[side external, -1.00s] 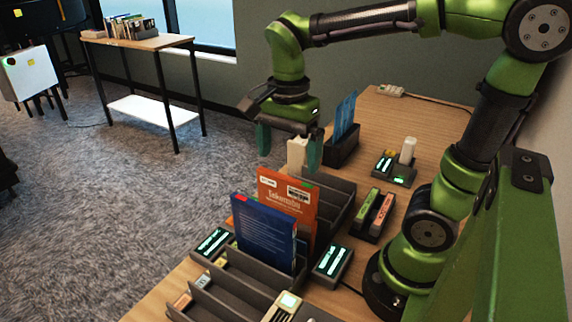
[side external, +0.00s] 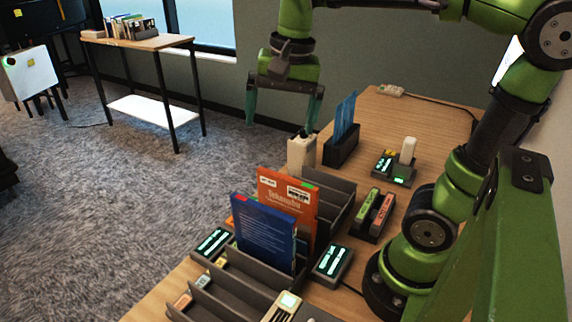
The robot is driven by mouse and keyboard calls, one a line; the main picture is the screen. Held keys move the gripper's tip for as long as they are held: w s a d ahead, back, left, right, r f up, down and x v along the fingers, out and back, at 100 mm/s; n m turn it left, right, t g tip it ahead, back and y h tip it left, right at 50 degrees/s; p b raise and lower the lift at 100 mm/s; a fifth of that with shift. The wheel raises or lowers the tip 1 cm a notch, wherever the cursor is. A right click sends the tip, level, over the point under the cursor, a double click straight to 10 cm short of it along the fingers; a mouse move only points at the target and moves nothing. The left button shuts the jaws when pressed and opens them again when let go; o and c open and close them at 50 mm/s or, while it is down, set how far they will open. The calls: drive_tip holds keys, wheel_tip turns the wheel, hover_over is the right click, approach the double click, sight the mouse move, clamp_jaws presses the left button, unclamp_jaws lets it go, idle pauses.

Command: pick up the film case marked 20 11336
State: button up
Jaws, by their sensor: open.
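My gripper (side external: 280,122) is open and empty, its two green fingers pointing down above the far end of the rack. A cream box-like item (side external: 301,154) stands upright below it, nearer the right finger. No marking reading 20 11336 is legible, so I cannot tell which item is that film case. A small dark holder (side external: 372,214) holds two slim cases, one with a green label and one with a reddish label. Another cream item with a lit top (side external: 282,306) stands in the near rack, partly cut off by the bottom edge.
A blue book (side external: 264,234) and an orange book (side external: 289,200) stand in the slotted grey rack (side external: 335,190). Blue sheets (side external: 346,118) stand in a dark holder behind. Small lit displays (side external: 332,261) flank the rack. Bare wooden table (side external: 425,125) lies at the back right.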

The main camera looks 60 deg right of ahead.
drive_tip(key=s+a+f+n+t+y, duration=0.1)
drive_tip(key=s+f+n+t, duration=0.3)
drive_tip(key=f+n+t, duration=0.1)
drive_tip(key=f+n, duration=0.1)
drive_tip(key=n, duration=0.1)
drive_tip(key=shift+a+f+n+y, duration=0.2)
drive_tip(key=shift+f+n+y, duration=0.05)
drive_tip(key=shift+n+y, duration=0.15)
drive_tip(key=shift+s, duration=0.3)
drive_tip(key=shift+c, duration=1.3)
drive_tip(key=shift+r, duration=0.15)
drive_tip(key=c, duration=0.8)
drive_tip(key=shift+o, duration=0.2)
